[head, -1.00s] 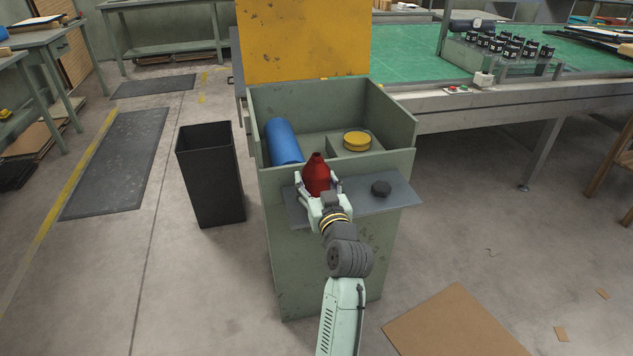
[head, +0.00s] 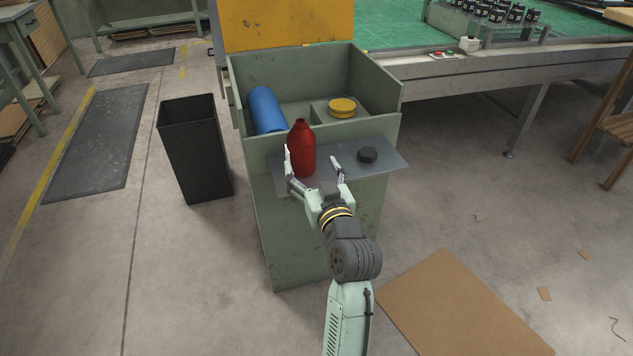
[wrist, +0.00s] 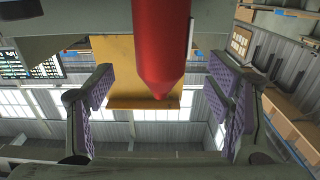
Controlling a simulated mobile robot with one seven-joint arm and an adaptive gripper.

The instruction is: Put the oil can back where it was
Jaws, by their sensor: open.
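The red bottle-shaped oil can (head: 301,151) stands upright on the grey ledge (head: 387,157) at the front of the green box. My gripper (head: 312,162) is open, just in front of the can and a little to its right. Its left finger overlaps the can's left edge in the head view, and its right finger stands clear of the can. In the wrist view the can (wrist: 161,50) hangs down from the top edge between the spread purple-padded fingers, with gaps on both sides.
A black knob-like piece (head: 368,155) sits on the ledge's right part. Inside the box (head: 388,95) are a blue cylinder (head: 266,110) and a yellow round tin (head: 342,107). A black bin (head: 195,150) stands left. Cardboard (head: 455,305) lies on the floor at front right.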

